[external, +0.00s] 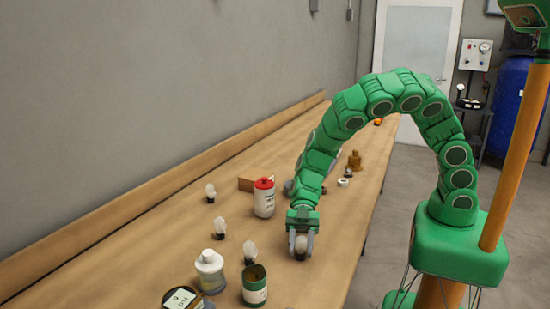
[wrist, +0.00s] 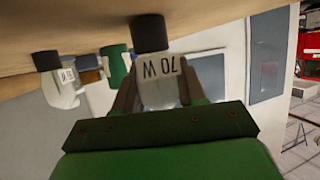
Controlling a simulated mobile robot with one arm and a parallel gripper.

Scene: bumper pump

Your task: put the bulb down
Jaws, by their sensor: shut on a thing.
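My gripper (external: 300,240) is low over the front part of the wooden bench, shut on a bulb (external: 301,242). In the wrist view, which shows the bench at the top, the held bulb (wrist: 158,88) reads "70 W" and sits between the fingers of my gripper (wrist: 158,92). Its dark base (wrist: 151,32) points to the bench top and is at or very near it; I cannot tell whether it touches. Another bulb (external: 250,252) stands to the left. More bulbs (external: 220,228) (external: 210,193) stand farther left and back.
On the bench (external: 330,280) are a green can (external: 255,290), a pale jar (external: 210,272), a labelled round tin (external: 180,298) and a white bottle with a red cap (external: 264,198). A brass-coloured object (external: 354,160) is farther back. The bench's right edge is close to my gripper.

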